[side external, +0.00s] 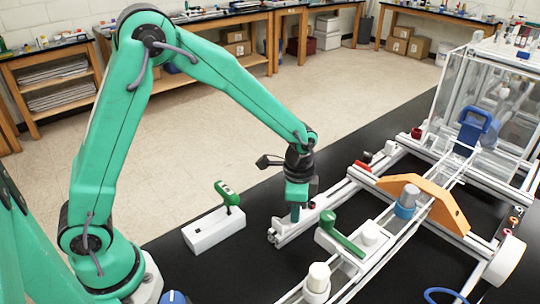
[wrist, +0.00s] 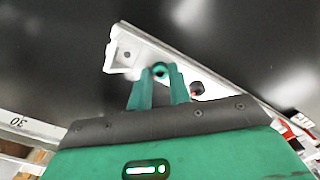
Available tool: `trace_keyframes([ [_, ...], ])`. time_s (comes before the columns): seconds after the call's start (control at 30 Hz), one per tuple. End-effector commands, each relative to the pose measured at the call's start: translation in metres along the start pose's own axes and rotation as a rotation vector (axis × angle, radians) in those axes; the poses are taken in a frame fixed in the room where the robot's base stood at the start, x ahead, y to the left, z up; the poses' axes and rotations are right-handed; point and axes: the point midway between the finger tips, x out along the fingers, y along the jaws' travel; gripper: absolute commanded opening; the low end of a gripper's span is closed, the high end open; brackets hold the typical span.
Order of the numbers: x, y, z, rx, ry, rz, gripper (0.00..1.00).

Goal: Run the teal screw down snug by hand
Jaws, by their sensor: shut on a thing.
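My gripper (side external: 296,212) points down over the near end of a white extrusion rail (side external: 322,204) in the side external view. In the wrist view its two teal fingers (wrist: 160,88) are closed around the teal screw (wrist: 160,70), whose round head with a dark centre shows between the fingertips. The screw stands at the white rail (wrist: 232,93), close to a pale end bracket (wrist: 126,56) with a hole. The fingers hide the screw's shank and, in the side external view, most of the screw. I cannot tell whether its head touches the surface below.
A white block (side external: 213,231) holding a green-handled tool (side external: 228,192) stands left of the rail. A dark red knob (wrist: 197,89) lies close beside the fingers. To the right are an orange bracket (side external: 425,200), a green-handled piece (side external: 342,238) and a clear box (side external: 480,90).

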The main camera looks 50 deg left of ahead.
Motion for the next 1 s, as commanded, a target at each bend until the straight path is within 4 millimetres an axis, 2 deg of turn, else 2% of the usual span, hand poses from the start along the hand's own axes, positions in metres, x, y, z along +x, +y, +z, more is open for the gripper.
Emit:
trace_keyframes([
  [0.27,-0.002,0.0,-0.001,0.0,0.002,-0.001,0.0],
  [0.3,-0.002,0.0,-0.001,0.0,0.002,-0.001,0.25],
  [0.4,-0.002,0.0,-0.001,0.0,0.002,-0.001,0.42],
  [0.77,-0.003,0.0,0.0,-0.001,0.001,-0.001,0.42],
  [1.0,-0.021,0.0,-0.001,-0.001,0.003,-0.002,0.42],
])
